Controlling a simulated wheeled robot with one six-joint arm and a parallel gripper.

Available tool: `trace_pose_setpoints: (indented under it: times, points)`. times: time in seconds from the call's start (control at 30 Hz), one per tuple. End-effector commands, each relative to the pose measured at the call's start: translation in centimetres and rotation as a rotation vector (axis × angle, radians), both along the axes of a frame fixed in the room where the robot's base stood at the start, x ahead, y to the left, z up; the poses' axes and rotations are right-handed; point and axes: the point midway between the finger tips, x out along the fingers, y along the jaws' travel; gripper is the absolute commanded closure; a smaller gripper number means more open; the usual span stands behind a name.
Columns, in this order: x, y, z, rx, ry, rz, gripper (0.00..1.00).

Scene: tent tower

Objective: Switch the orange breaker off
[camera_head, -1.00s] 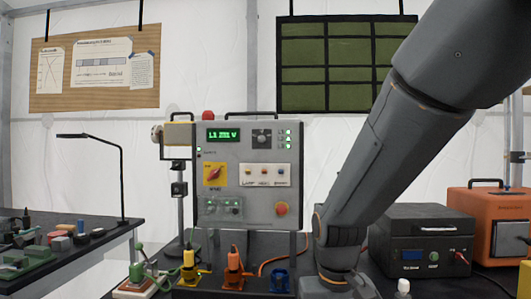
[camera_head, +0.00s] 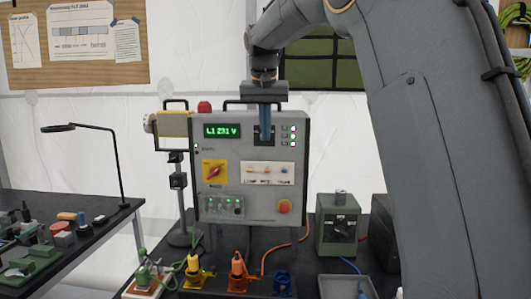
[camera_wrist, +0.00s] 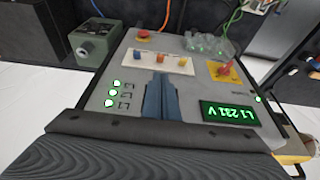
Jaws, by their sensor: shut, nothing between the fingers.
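The grey control panel (camera_head: 222,187) stands upright on the dark table. Its white breaker strip (camera_head: 267,181) carries a row of small coloured levers, with the orange breaker (camera_head: 267,169) in the middle. In the wrist view the panel appears upside down, and the orange breaker (camera_wrist: 160,58) sits between a blue and a yellow one. The levers' exact tilt is too small to tell.
A green display (camera_head: 222,131), a red-yellow rotary switch (camera_head: 214,171) and a red stop button (camera_head: 284,206) surround the strip. Yellow, orange and blue plugs (camera_head: 238,272) stand below. A green box (camera_head: 338,226) stands at right. A side table (camera_head: 60,250) holds small parts.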

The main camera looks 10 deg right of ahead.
Motion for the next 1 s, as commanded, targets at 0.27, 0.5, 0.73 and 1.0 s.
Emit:
trace_pose_setpoints:
  times: [0.27,0.5,0.73,1.0]
  points:
    - [0.0,-0.2,-0.3,0.000,0.001,-0.001,1.00]
    - [0.8,-0.3,-2.9,0.000,0.004,0.001,1.00]
    - [2.1,-0.6,-6.6,0.000,0.004,0.003,1.00]
    - [3.1,-0.9,-9.2,0.001,0.002,0.002,1.00]
